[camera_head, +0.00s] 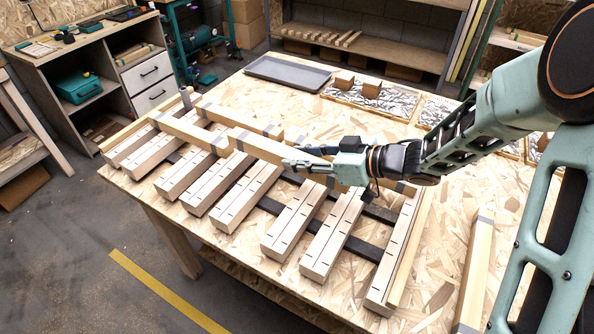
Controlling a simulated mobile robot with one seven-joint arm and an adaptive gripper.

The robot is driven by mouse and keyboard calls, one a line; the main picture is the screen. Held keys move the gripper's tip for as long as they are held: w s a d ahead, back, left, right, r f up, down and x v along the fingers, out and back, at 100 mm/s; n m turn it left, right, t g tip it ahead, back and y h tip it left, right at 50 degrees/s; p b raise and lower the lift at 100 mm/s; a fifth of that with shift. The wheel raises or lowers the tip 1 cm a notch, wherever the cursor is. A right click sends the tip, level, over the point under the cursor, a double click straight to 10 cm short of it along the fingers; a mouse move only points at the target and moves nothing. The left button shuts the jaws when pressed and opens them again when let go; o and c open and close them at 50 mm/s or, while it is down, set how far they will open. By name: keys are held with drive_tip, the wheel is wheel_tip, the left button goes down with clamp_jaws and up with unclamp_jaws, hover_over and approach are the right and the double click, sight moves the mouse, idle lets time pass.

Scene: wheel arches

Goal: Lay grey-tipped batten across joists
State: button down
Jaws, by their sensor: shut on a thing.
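My gripper (298,157) is shut on a light wooden batten (262,148) with a grey tip (240,133) at its far left end. The batten runs from upper left down to the right, over the joists (245,195); the fingers and wrist hide part of it. I cannot tell whether it touches the joists. The joists are several pale beams with dark marks, side by side on dark strips. Two other grey-tipped battens, one at the left (190,132) and one behind (240,119), lie across the left joists.
Another grey-tipped batten (476,268) lies on the right of the board table (440,235). A dark tray (287,73) and silvery panels (372,97) with small wood blocks (371,88) are at the back. The table's front edge lies close to the joist ends.

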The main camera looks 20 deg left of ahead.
drive_tip(key=shift+w+a+f, duration=0.35)
drive_tip(key=shift+f, duration=0.2)
drive_tip(key=shift+w+a+f, duration=0.3)
drive_tip(key=shift+a+f, duration=0.05)
drive_tip(key=shift+f, duration=0.2)
drive_tip(key=shift+f+b, duration=0.4)
drive_tip(key=shift+f, duration=1)
drive_tip(key=shift+f, duration=0.6)
drive_tip(key=c, duration=1.5)
unclamp_jaws()
drive_tip(key=shift+d, duration=0.1)
drive_tip(key=shift+r, duration=0.1)
drive_tip(key=v, duration=0.4)
drive_tip(key=p+v, duration=0.1)
drive_tip(key=v, duration=0.7)
drive_tip(key=shift+r, duration=0.5)
